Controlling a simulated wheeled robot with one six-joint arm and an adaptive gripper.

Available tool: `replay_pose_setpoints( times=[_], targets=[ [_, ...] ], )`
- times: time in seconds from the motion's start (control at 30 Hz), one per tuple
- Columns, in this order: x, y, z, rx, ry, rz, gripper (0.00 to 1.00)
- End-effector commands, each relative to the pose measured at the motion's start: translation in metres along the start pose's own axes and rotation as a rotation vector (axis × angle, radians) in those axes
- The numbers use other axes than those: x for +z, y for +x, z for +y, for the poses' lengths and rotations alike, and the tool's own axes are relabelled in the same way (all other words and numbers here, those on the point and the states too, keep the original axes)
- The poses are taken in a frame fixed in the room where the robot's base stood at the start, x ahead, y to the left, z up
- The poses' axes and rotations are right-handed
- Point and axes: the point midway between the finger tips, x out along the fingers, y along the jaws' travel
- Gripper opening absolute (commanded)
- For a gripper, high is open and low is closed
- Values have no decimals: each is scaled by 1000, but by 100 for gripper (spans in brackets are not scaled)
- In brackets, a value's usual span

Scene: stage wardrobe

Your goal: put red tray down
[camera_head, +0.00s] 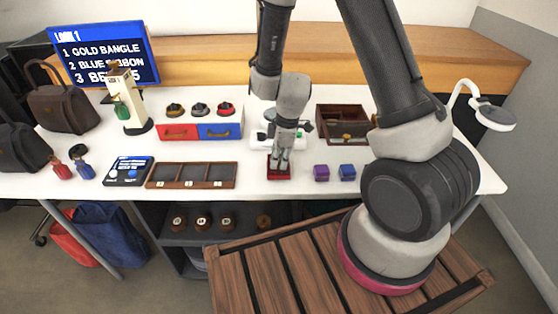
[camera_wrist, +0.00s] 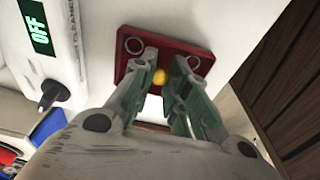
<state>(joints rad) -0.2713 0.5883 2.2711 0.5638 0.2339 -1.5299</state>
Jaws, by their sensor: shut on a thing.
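The red tray (camera_head: 279,174) is on or just above the white table near its front edge, below my gripper (camera_head: 283,163). In the wrist view the red tray (camera_wrist: 187,47) lies flat, with two silver rings on it, one near each upper corner. My gripper (camera_wrist: 165,82) reaches down over the tray, with its two fingers on either side of a small yellow thing (camera_wrist: 160,77). The fingers are closed in on something at the tray's middle. The fingers hide part of the tray, and I cannot tell whether its underside touches the table.
A purple box (camera_head: 321,173) and a blue box (camera_head: 347,172) stand right of the tray. A dark three-part tray (camera_head: 191,187) lies to the left. A white device with an "OFF" display (camera_wrist: 40,38) is close behind. The table's front edge is near.

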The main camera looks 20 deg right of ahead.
Motion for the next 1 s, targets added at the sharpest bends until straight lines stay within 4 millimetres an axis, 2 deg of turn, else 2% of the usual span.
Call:
replay_pose_setpoints(
  times=[0.4, 0.43, 0.53, 0.87, 1.0],
  targets=[
    [1, 7, 0, 1, 0, 0, 0],
    [1, 7, 0, 1, 0, 0, 20],
    [1, 6, 0, 1, -1, 0, 38],
    [1, 5, 0, 1, -1, 0, 38],
    [0, -8, 1, 3, -2, 3, 38]
  ],
)
